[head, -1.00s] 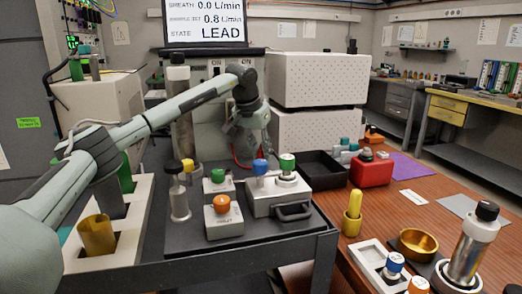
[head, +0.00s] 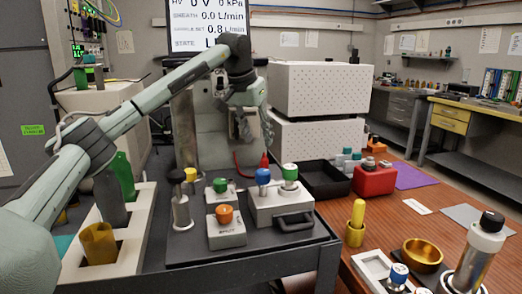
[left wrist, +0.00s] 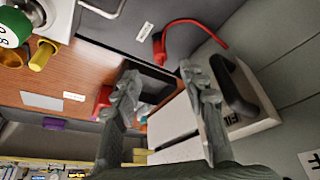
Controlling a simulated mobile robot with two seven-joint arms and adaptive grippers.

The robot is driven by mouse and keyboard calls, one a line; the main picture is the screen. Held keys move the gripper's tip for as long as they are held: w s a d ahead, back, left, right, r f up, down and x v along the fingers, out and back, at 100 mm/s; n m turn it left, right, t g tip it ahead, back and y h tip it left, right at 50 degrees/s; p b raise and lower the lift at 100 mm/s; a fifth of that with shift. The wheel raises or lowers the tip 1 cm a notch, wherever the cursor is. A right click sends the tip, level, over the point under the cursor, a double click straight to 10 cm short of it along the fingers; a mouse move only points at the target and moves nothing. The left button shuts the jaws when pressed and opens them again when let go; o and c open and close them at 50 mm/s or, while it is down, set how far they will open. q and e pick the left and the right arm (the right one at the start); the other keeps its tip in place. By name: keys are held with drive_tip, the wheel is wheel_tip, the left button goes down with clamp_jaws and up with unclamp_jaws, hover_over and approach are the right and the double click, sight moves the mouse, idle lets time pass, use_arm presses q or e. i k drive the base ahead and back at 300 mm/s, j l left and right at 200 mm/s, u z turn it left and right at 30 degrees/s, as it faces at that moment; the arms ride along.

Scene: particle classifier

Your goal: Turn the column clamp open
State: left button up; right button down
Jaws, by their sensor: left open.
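My left gripper (head: 254,128) is raised at the back of the dark cart, in front of the pale cabinet. In the left wrist view my left gripper (left wrist: 158,88) is open, with nothing between its two fingers. A black lever handle (left wrist: 236,90), which looks like the column clamp's, sits on a pale labelled block (left wrist: 262,112) just right of the right finger, and I see no grip on it. In the head view the lever is not clearly visible behind the gripper. The tall grey column (head: 184,128) stands upright left of the gripper. My right gripper is not in view.
A red plug (head: 264,161) on a red lead stands below the gripper. Blue (head: 263,176), green (head: 290,171) and orange (head: 225,214) knobs stand on the cart's front. A black tray (head: 326,180) and a red box (head: 373,178) lie to the right.

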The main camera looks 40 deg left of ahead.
sight(191, 175)
drive_tip(key=k, duration=1)
